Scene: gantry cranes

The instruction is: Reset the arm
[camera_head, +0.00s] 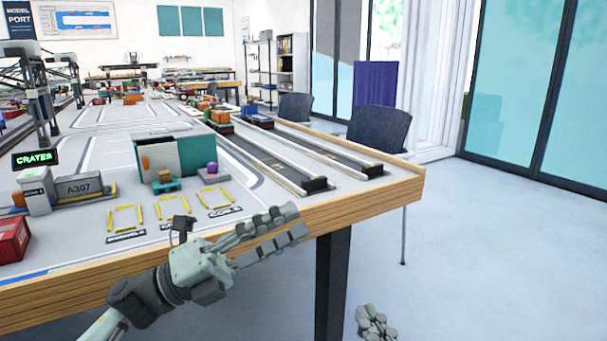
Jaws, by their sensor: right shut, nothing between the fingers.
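My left gripper (298,225) reaches in from the lower left, in front of the table's front edge. Its two fingers lie close together in this view and point right. I see nothing held between them, but the angle does not show whether they meet. My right gripper (376,323) shows only in part at the bottom edge, low over the floor and right of the table leg. It is shut and empty. The rest of the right arm is out of view.
The wooden-edged table (370,203) fills the left and middle. On it are a teal and grey container (178,154), a purple object (212,168), yellow marked frames (172,208), a CRATES sign (36,158) and a red crate (12,240). Open floor (510,250) lies right.

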